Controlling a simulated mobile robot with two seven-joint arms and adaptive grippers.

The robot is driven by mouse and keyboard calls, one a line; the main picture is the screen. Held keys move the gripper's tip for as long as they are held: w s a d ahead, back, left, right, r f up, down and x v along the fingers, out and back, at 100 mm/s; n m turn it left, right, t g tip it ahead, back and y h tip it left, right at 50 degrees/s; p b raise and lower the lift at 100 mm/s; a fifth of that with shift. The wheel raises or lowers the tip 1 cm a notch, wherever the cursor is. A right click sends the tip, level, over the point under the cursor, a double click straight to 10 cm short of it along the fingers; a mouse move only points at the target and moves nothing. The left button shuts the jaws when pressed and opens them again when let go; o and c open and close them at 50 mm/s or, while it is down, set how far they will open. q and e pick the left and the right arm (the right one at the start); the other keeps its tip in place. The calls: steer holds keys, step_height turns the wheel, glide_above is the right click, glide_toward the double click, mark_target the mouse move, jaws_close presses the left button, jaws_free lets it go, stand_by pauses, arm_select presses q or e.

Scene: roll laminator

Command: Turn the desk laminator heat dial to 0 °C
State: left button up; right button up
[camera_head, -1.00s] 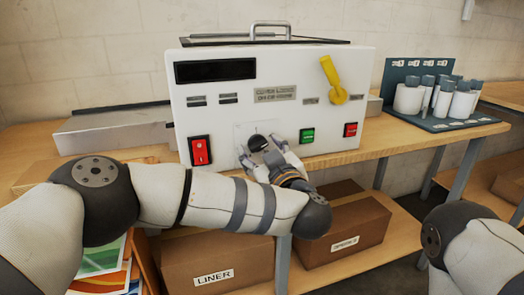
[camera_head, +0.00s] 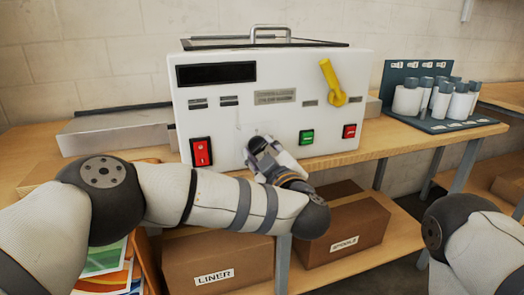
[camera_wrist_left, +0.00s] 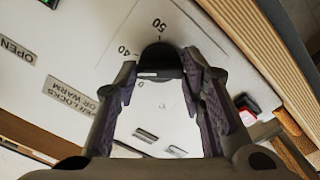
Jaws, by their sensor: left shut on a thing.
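The laminator (camera_head: 275,110) is a white box on the bench. Its heat dial (camera_wrist_left: 160,62) is a black round knob in the left wrist view, with a short white line on its left side, a little below the printed 40. A 50 is printed above the dial and a 0 below it. My left gripper (camera_wrist_left: 164,78) has one finger on each side of the dial and is shut on it. In the head view the left gripper (camera_head: 260,150) is at the lower middle of the panel and hides the dial. My right gripper is out of view.
A yellow lever (camera_head: 333,82) is at the panel's upper right. A red switch (camera_head: 201,152) is left of my gripper; a green button (camera_head: 306,137) and a red button (camera_head: 349,131) are to its right. A rack of rolls (camera_head: 440,105) stands on the bench's right.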

arm_select(q)
steer(key=n, duration=0.5)
steer(key=shift+n, duration=0.3)
steer(key=shift+n+p, duration=0.4)
steer(key=shift+n, duration=1.8)
steer(key=shift+d, duration=0.1)
steer(key=o, duration=1.1)
steer(key=shift+o, duration=0.2)
